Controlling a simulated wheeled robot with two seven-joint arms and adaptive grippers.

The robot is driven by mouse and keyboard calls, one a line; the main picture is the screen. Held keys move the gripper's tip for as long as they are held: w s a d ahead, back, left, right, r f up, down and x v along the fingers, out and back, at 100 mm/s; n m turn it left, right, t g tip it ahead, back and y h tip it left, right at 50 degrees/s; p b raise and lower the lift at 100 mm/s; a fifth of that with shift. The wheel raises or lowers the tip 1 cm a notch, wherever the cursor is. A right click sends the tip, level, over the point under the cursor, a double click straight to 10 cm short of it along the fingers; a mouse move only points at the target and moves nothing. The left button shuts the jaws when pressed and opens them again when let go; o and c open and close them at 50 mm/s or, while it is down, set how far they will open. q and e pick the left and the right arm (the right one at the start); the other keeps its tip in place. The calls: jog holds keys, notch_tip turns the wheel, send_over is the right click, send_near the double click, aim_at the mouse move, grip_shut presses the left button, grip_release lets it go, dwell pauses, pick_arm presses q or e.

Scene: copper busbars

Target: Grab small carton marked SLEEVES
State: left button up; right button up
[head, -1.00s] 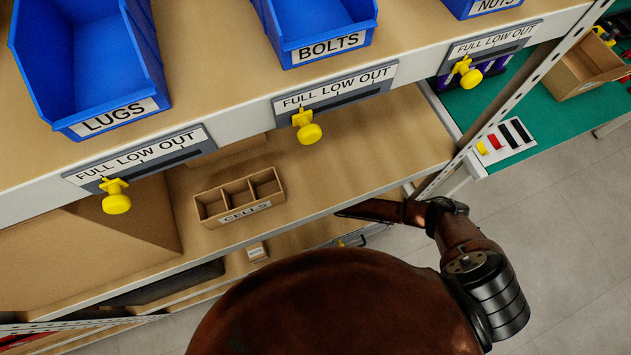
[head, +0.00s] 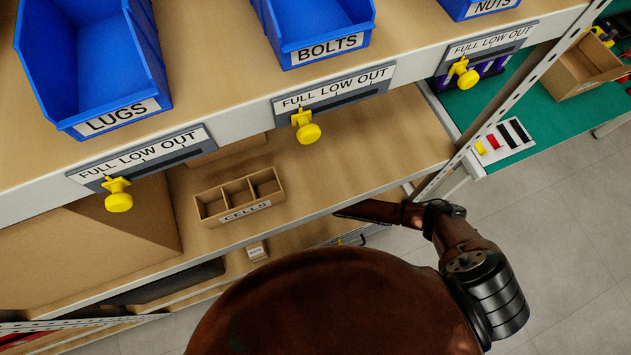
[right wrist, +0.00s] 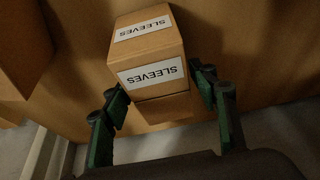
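The small brown carton marked SLEEVES (right wrist: 150,55) shows in the right wrist view, with a white label on its top and one on its near face. My right gripper (right wrist: 160,88) is open, with one green-padded finger on each side of the carton's near part. I cannot tell whether either finger touches it. In the head view a small carton (head: 257,251) with a white label stands on a lower shelf. Its label is too small to read. My right gripper is hidden there by the shelf and my arm. My left gripper is not in view.
A divided box marked CELLS (head: 240,197) stands on the middle shelf (head: 350,150). Blue bins LUGS (head: 95,75) and BOLTS (head: 320,25) stand above it. Yellow knobs (head: 308,132) stick out from the upper shelf edge. In the right wrist view another brown box (right wrist: 22,45) stands at left.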

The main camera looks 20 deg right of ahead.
jog(key=c, duration=1.1)
jog(key=shift+r, duration=0.1)
